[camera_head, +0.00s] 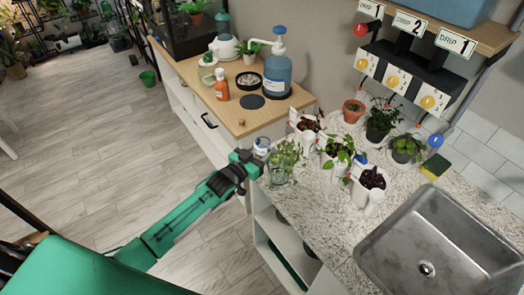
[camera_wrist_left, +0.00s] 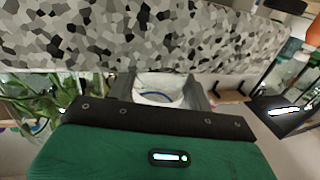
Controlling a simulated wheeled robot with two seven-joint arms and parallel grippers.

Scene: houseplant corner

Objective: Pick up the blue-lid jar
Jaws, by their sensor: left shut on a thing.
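The blue-lid jar (camera_head: 262,146) is a small clear jar with a bluish top, at the left end of the speckled counter. My left gripper (camera_head: 254,160) reaches it from the left and is shut on it. In the left wrist view the jar (camera_wrist_left: 158,88) sits between the two grey fingers, with a curved blue line across it. Its far side is hidden there, and I cannot tell whether it touches the counter. My right gripper is not in view.
A glass with a leafy cutting (camera_head: 282,165) stands close to the right of my left gripper. Several potted plants, including a white pot (camera_head: 362,193), stand beyond it. A metal sink (camera_head: 450,245) is at the right. A wooden cabinet top (camera_head: 232,108) holds bottles.

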